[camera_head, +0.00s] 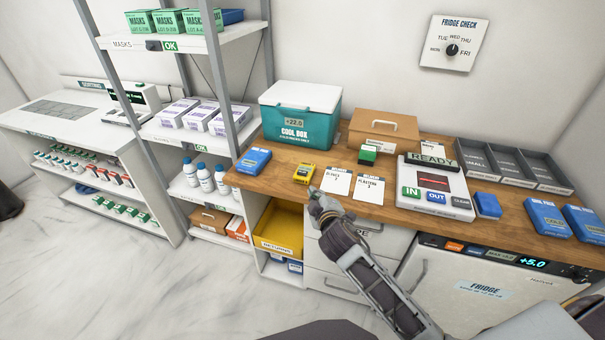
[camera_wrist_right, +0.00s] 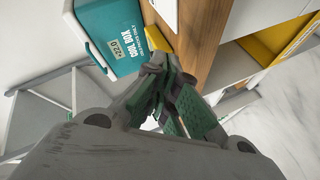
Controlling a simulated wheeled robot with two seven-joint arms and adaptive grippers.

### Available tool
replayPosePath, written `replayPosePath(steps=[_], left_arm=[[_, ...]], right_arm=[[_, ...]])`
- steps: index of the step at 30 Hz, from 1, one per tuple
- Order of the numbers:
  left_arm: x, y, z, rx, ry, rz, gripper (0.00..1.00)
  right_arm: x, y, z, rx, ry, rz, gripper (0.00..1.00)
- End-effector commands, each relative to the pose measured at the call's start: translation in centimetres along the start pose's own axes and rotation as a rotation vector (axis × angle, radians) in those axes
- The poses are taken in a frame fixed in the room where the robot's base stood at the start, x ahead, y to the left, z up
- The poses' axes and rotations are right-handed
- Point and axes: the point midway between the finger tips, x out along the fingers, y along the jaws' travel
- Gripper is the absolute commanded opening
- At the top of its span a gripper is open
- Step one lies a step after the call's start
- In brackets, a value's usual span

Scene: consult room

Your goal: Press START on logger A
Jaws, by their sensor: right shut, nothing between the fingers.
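A small yellow device (camera_head: 304,173), which looks like a logger, lies on the wooden counter (camera_head: 262,185) near its front edge. Its lettering and buttons are too small to read, so I cannot tell whether it is logger A. My right gripper (camera_head: 314,192) is shut and empty, just in front of the device and slightly to its right. I cannot tell whether it touches the device or the counter. In the right wrist view the shut fingers (camera_wrist_right: 157,66) point at a yellow patch (camera_wrist_right: 157,38), mostly hidden behind the fingertips. My left gripper is out of view.
A teal cool box (camera_head: 298,118) stands behind the device. A blue pack (camera_head: 254,160) lies to its left, and white cards (camera_head: 338,180) lie to its right. A READY panel (camera_head: 433,185) with buttons stands further right. A yellow returns bin (camera_head: 278,230) sits below the counter.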

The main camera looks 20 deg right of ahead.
Motion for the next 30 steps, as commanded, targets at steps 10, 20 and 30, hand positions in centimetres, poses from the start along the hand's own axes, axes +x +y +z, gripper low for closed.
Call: replayPosePath(steps=[10,20,30], left_arm=[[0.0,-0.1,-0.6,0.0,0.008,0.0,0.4],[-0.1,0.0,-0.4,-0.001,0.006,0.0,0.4],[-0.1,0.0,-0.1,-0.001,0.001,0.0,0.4]], right_arm=[[1.7,5.5,-8.4,-0.324,0.263,0.225,0.0],[1.3,8.4,-15.8,-0.661,0.49,0.422,0.0],[0.3,8.8,-21.8,-1.04,0.698,0.599,0.0]])
